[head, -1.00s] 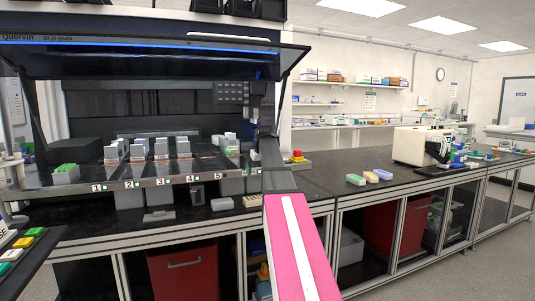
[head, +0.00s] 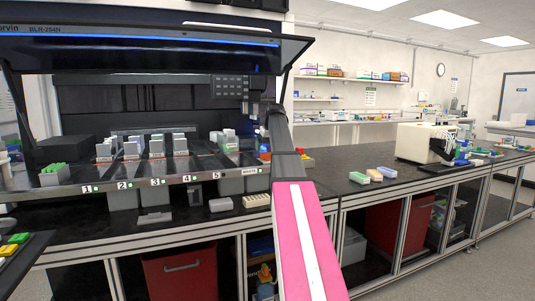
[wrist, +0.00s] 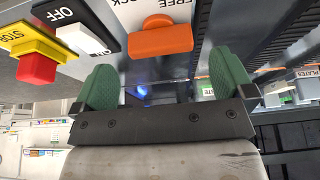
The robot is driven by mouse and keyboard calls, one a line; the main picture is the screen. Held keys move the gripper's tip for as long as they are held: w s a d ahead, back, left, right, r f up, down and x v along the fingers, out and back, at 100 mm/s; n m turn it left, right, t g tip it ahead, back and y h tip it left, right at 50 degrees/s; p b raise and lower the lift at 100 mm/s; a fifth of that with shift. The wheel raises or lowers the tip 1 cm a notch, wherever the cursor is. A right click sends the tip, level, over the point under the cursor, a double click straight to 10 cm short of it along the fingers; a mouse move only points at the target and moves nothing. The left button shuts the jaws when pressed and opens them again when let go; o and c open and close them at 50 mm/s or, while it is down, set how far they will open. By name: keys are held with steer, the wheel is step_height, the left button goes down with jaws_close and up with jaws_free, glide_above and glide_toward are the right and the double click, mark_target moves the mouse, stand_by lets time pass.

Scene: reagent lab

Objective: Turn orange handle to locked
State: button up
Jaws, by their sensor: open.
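The orange handle (wrist: 155,37) shows at the top middle of the wrist view, on a grey panel with partly cut-off, upside-down lettering reading "FREE" and apparently "LOCK". It has a rounded knob above a wider orange bar. My gripper (wrist: 164,68) is open, with one green finger on each side of the picture. The handle lies ahead of the gap between the fingers, and I see no contact. In the head view my arm reaches into the open instrument, and the gripper and handle cannot be made out there.
Beside the handle are a white switch (wrist: 82,40) on a black "OFF" plate and a red stop button (wrist: 36,68) on a yellow base. In the head view, a numbered rack deck (head: 155,182) lies left of my arm. Small boxes (head: 373,175) sit on the bench at right.

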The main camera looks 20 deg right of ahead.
mark_target(267, 156)
steer(key=shift+x, duration=1.8)
steer(key=c, duration=0.9)
